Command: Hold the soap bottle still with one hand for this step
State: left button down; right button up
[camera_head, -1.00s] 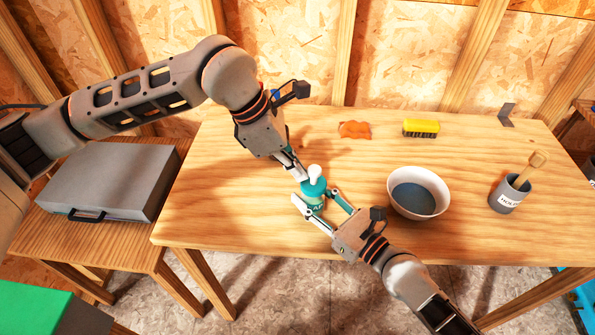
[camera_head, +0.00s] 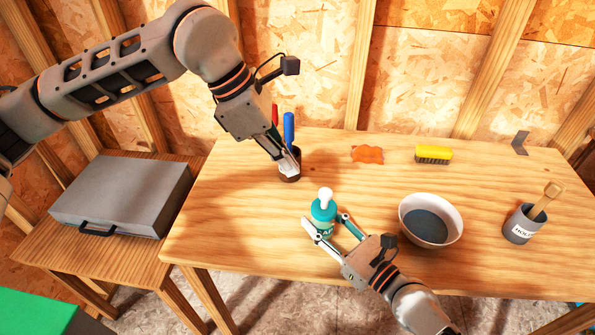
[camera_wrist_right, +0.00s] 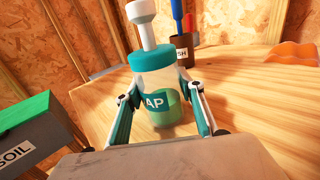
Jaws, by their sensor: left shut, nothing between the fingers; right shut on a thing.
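The soap bottle (camera_head: 322,210) stands upright at the front middle of the wooden table, with a teal collar and a white pump head. In the right wrist view the bottle (camera_wrist_right: 155,75) is clear, with green liquid low inside and a label reading "AP". My right gripper (camera_head: 327,222) is shut on its body, one finger on each side. My left gripper (camera_head: 288,166) is shut and empty, behind and left of the bottle and apart from it. It is in front of a dark cup (camera_head: 291,178) and partly hides it.
The dark cup holds red and blue handles (camera_head: 289,130). A white bowl (camera_head: 457,222) with dark contents stands right of the bottle. Farther right is a grey labelled holder (camera_head: 519,232) with a wooden handle. An orange piece (camera_head: 367,154) and a yellow brush (camera_head: 433,153) lie at the back.

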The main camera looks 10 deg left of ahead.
jog(key=o, duration=1.3)
